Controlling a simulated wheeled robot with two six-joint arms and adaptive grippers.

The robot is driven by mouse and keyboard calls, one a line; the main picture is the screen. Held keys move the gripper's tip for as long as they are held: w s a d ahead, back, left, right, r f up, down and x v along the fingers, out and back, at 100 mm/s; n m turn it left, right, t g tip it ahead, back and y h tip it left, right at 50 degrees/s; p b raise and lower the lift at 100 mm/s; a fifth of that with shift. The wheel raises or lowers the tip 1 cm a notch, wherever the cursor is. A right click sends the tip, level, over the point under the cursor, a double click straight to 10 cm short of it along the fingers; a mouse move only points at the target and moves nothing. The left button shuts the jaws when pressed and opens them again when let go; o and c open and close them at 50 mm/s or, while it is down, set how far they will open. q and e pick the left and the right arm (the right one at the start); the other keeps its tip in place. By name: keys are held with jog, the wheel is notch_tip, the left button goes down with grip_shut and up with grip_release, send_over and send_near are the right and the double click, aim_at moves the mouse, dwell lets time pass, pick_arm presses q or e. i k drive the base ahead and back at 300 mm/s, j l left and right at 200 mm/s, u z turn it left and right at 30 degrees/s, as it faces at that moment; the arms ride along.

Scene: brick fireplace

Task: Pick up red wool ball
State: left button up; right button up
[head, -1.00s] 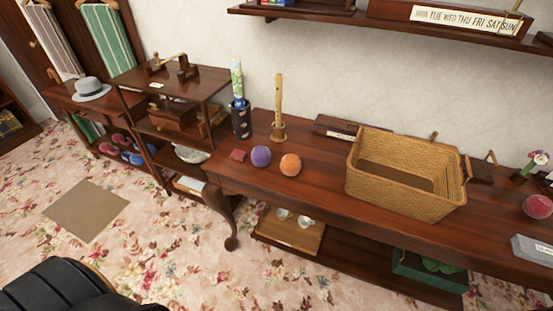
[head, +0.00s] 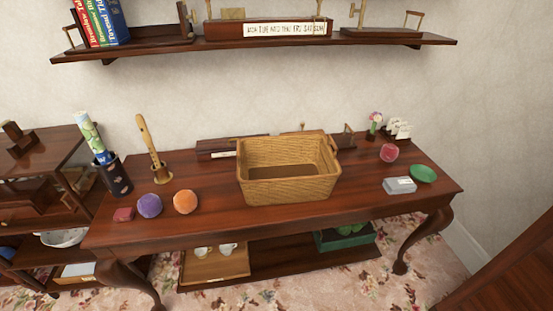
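In the head view, a pinkish-red ball (head: 389,152) lies on the right part of a dark wooden table (head: 210,215). It looks like the red wool ball. It is to the right of a wicker basket (head: 290,190) and apart from it. A purple ball (head: 149,205) and an orange ball (head: 185,202) lie on the left part of the table. A small dark red item (head: 123,214) lies beside the purple ball. Neither of my grippers is in view.
A wall shelf (head: 260,42) hangs above the table. A shelf unit (head: 50,170) stands at left.

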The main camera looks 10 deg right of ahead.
aim_at(389, 153)
jog(key=z, duration=1.25)
jog(key=i+l+u, duration=0.2)
jog(key=u, duration=0.25)
jog(key=i+l+u, duration=0.2)
jog(key=u, duration=0.25)
jog(key=l, duration=0.1)
